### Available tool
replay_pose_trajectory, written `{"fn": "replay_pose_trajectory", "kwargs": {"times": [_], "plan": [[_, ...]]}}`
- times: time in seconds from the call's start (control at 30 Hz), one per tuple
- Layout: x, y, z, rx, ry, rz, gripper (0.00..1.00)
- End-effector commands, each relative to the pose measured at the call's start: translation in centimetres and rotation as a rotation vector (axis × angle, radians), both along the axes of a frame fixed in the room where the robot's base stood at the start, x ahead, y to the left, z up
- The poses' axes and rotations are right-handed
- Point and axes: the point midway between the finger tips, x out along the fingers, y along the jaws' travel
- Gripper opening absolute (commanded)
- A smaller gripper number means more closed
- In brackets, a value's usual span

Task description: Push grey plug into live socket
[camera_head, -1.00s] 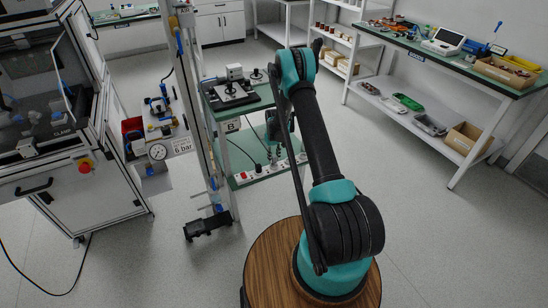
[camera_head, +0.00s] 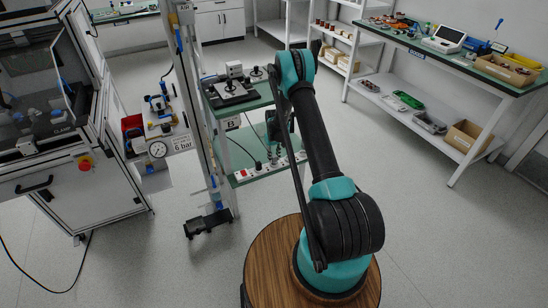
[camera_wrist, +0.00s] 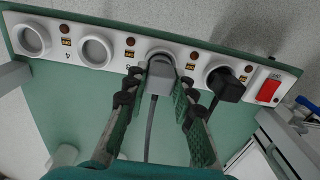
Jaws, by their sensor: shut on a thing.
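In the wrist view my gripper (camera_wrist: 160,98) is shut on the grey plug (camera_wrist: 160,74), one finger on each side of it. The plug is at the third round socket (camera_wrist: 160,52) from the left of a white power strip (camera_wrist: 126,48), with its grey cable (camera_wrist: 149,128) trailing down. The plug covers most of that socket, and I cannot tell how deep it sits. The strip also shows in the head view (camera_head: 270,171), on the lower green shelf. There my arm hides the plug.
A black plug (camera_wrist: 226,84) fills the socket to the right, close to my finger. A red switch (camera_wrist: 269,91) is at the strip's right end. Two empty sockets (camera_wrist: 95,51) lie to the left. A vertical frame (camera_head: 205,110) stands left of the shelf.

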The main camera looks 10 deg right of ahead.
Motion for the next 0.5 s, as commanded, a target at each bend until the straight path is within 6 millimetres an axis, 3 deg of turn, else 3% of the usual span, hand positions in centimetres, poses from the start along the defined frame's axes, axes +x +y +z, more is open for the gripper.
{"fn": "replay_pose_trajectory", "kwargs": {"times": [0.5], "plan": [[-0.01,0.0,-0.67,0.0,0.0,0.0,0.0]]}}
